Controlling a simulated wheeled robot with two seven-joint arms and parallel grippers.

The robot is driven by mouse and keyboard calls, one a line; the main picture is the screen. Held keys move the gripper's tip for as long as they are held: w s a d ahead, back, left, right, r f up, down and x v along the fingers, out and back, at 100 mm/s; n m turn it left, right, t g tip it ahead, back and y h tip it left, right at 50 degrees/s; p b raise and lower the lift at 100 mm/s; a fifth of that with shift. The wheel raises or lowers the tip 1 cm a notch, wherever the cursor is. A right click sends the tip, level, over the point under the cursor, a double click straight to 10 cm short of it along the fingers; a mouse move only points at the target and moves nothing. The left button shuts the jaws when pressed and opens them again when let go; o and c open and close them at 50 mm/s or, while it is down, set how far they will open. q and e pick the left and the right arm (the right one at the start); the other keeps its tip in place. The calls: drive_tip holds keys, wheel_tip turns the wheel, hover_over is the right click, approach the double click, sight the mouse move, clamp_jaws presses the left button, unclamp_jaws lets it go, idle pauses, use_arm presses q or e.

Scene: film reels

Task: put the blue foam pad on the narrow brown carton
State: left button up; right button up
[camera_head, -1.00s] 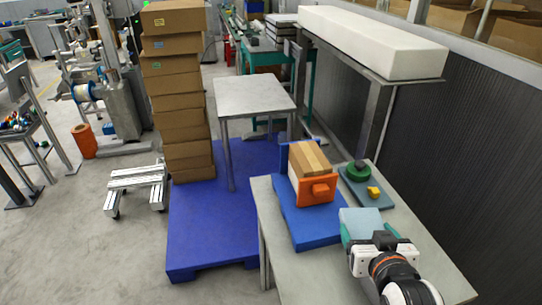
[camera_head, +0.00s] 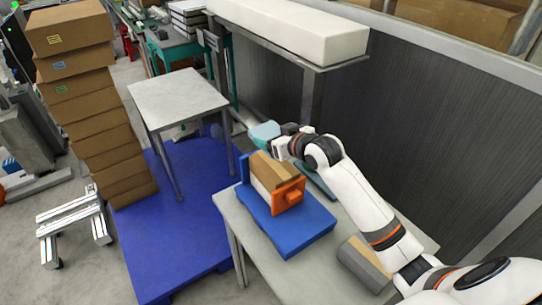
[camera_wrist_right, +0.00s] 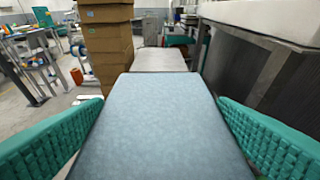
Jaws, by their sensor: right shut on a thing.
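The blue foam pad (camera_head: 262,131) is pale blue and held out past the blue fixture, near the table's far corner; it fills the middle of the right wrist view (camera_wrist_right: 160,130). My right gripper (camera_head: 272,137) is shut on it, with a teal finger along each side in the wrist view. Tan and brown narrow blocks (camera_head: 268,170) stand between blue and orange plates on the table. A brown-grey box (camera_head: 365,262) lies at the table's right, partly behind my arm. I cannot tell which is the narrow brown carton. My left gripper is not in view.
A tall stack of brown cartons (camera_head: 105,130) stands on a blue pallet (camera_head: 165,245) at left. An empty grey stand (camera_head: 178,97) is behind the work table (camera_head: 300,275). A shelf with a long white block (camera_head: 290,27) runs along the grey wall at right.

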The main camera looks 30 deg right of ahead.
drive_tip(key=shift+w+d+r, duration=0.2)
drive_tip(key=shift+w+d, duration=0.1)
drive_tip(key=shift+d, duration=0.05)
drive_tip(key=p, duration=0.1)
hover_over(277, 167)
wheel_tip(277, 167, down, 5)
drive_tip(key=shift+w+f, duration=0.1)
drive_tip(key=shift+f, duration=0.05)
wheel_tip(277, 167, down, 4)
drive_tip(key=shift+f+p, duration=0.25)
drive_tip(key=shift+p, duration=0.25)
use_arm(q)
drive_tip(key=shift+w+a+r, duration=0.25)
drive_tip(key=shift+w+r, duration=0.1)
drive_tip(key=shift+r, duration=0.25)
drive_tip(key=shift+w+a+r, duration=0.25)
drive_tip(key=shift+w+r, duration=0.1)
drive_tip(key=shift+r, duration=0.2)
